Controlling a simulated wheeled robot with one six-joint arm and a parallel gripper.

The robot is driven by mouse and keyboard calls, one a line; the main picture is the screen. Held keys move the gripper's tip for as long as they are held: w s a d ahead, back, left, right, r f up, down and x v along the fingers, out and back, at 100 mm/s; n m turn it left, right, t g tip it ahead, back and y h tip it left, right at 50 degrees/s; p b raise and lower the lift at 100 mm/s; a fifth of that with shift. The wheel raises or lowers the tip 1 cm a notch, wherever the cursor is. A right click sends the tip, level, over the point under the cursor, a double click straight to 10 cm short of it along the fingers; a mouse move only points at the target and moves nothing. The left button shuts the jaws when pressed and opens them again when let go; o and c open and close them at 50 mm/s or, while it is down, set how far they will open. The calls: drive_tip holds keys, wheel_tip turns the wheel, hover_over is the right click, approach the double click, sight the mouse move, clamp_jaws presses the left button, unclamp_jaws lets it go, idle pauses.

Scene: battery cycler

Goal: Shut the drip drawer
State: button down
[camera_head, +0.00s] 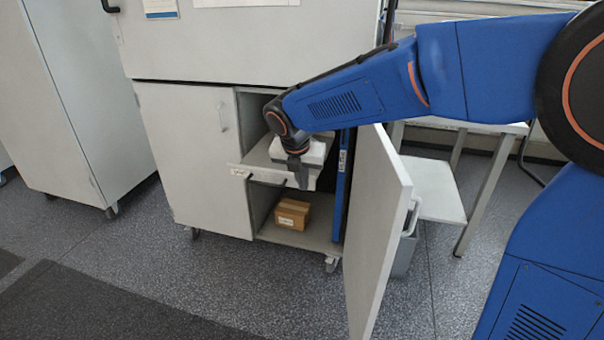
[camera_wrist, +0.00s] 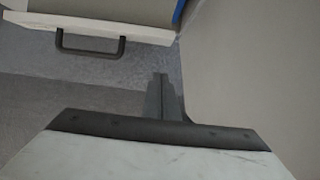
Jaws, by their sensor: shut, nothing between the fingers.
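The drip drawer (camera_head: 238,170) is partly pulled out of the open cabinet bay, with its pale front and dark bar handle (camera_head: 266,180) facing out. In the wrist view its front (camera_wrist: 110,31) and handle (camera_wrist: 90,50) are at the upper left. My gripper (camera_head: 299,182) is shut and empty, pointing down by the right part of the drawer front. In the wrist view its closed fingers (camera_wrist: 160,80) are right of and below the handle, with floor visible around them. They look apart from the drawer, though the exact gap is unclear. My gripper hides part of the drawer's right side.
The open cabinet door (camera_head: 380,225) stands out to the right of the bay, close to my arm. A cardboard box (camera_head: 292,214) sits on the bay floor below the drawer. A closed door (camera_head: 195,160) is at left. Floor in front is clear.

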drive_tip(key=w+d+f, duration=0.2)
drive_tip(key=w+f, duration=0.1)
drive_tip(key=w, duration=0.2)
drive_tip(key=shift+f, duration=0.4)
drive_tip(key=shift+w, duration=0.15)
drive_tip(key=w+d, duration=0.2)
drive_tip(key=w, duration=0.5)
drive_tip(key=w+d, duration=0.3)
drive_tip(key=w, duration=0.5)
drive_tip(key=w+d, duration=0.3)
drive_tip(key=w, duration=0.4)
drive_tip(key=shift+w, duration=0.2)
